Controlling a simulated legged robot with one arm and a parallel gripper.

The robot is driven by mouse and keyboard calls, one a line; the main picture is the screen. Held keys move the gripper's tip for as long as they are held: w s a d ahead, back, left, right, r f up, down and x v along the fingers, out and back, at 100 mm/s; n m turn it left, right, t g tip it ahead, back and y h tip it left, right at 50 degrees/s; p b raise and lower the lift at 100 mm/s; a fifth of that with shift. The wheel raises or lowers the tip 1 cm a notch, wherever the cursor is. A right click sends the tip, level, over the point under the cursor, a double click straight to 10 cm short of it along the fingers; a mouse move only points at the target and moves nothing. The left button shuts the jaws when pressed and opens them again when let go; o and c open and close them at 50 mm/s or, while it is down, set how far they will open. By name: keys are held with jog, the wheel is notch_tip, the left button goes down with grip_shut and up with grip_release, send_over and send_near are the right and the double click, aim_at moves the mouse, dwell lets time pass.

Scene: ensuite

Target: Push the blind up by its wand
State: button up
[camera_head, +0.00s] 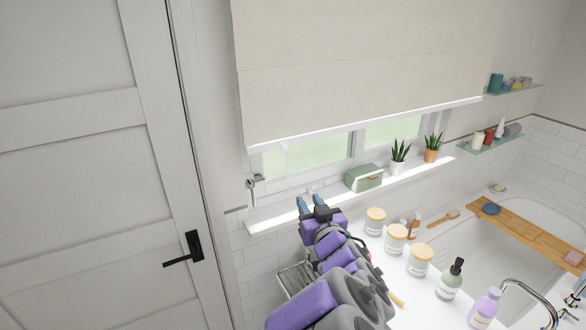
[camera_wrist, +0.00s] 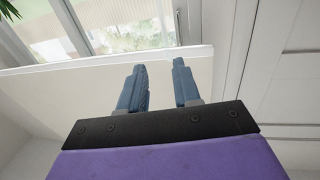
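The cream blind (camera_head: 360,65) hangs over the upper window, its white bottom bar (camera_head: 365,124) above the sill. A small grey fitting (camera_head: 254,186) hangs by the wall below the blind's left corner; I cannot tell whether it is the wand's end. My gripper (camera_head: 311,201) is below the blind, near the sill's left part, with blue fingers pointing up. In the wrist view, apparently upside down, the fingers (camera_wrist: 159,82) are apart with nothing between them. The blind (camera_wrist: 75,90) shows behind them. No wand is clear there.
The sill (camera_head: 350,190) holds a green box (camera_head: 363,178) and two potted plants (camera_head: 399,155). Several jars (camera_head: 396,238) and bottles stand on the white surface right of my arm. A door (camera_head: 90,150) with a black handle (camera_head: 190,250) is at left.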

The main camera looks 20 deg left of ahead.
jog(key=w+a, duration=0.2)
jog(key=a, duration=0.3)
send_near(288, 170)
jog(key=x, duration=0.4)
jog(key=a+x, duration=0.1)
jog(key=x, duration=0.2)
jog(key=shift+s+f+b, duration=0.15)
jog(key=shift+s+b, duration=0.15)
jog(key=shift+b, duration=0.05)
jog(key=x, duration=0.4)
jog(key=shift+w+a+f, duration=0.2)
jog(key=shift+w+a, duration=0.05)
jog(key=shift+s+d+r, duration=0.1)
jog(key=shift+d+r, duration=0.1)
jog(key=shift+d, duration=0.35)
jog(key=shift+d+r, duration=0.2)
jog(key=shift+d, duration=0.3)
jog(key=shift+c, duration=0.3)
jog(key=shift+d, duration=0.25)
jog(key=shift+c, duration=1.6)
jog(key=shift+s+a, duration=0.25)
grip_shut()
